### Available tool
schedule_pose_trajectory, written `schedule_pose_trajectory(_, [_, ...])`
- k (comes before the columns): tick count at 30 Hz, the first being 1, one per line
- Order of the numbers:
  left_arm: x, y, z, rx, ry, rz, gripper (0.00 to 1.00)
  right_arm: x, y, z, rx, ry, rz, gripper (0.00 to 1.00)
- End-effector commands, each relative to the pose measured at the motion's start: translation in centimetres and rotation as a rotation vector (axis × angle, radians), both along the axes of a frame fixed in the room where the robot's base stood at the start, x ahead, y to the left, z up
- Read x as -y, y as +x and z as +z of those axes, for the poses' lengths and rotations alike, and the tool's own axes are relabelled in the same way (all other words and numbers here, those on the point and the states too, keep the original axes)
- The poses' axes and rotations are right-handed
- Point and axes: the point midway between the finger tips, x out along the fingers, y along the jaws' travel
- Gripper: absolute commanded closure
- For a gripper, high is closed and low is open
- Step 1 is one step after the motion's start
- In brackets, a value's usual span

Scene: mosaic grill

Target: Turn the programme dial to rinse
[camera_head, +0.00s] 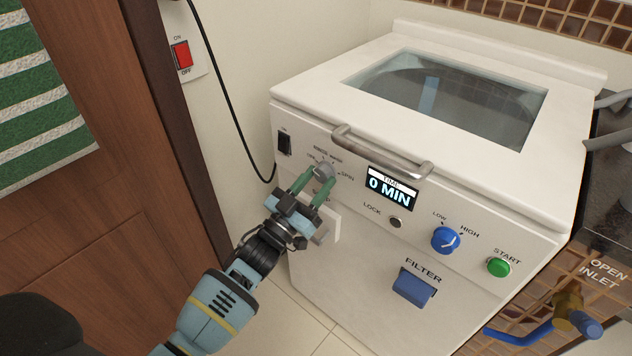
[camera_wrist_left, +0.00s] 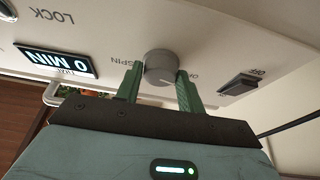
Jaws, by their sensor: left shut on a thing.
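The programme dial (camera_head: 325,171) is a round grey knob on the upper left of the white washing machine's front panel. Labels around it include SPIN on the right and others partly hidden. My left gripper (camera_head: 314,185) has its green fingers on either side of the dial, shut on it. In the left wrist view the grey dial (camera_wrist_left: 160,67) sits between the two green fingers of the gripper (camera_wrist_left: 158,82), with SPIN and OFF lettering beside it. The mark the dial points to is too small to tell. My right gripper is not in view.
A display (camera_head: 391,189) reads 0 MIN. A metal handle (camera_head: 383,155) runs above it. A blue LOW/HIGH knob (camera_head: 445,240), green START button (camera_head: 499,267), blue FILTER catch (camera_head: 413,288) and black switch (camera_head: 285,144) are on the panel. A black cable (camera_head: 235,110) hangs at left.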

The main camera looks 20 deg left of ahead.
Motion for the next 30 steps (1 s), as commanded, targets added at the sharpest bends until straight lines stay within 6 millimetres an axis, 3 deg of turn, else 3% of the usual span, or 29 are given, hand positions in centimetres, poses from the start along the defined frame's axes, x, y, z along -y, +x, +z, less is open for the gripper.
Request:
schedule_pose_trajectory(14, [-0.13,0.02,-0.01,0.036,0.1,-0.001,0.84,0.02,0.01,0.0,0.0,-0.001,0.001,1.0])
schedule_pose_trajectory(30, [-0.48,0.14,0.17,0.192,0.528,-0.002,0.84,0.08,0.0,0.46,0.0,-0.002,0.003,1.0])
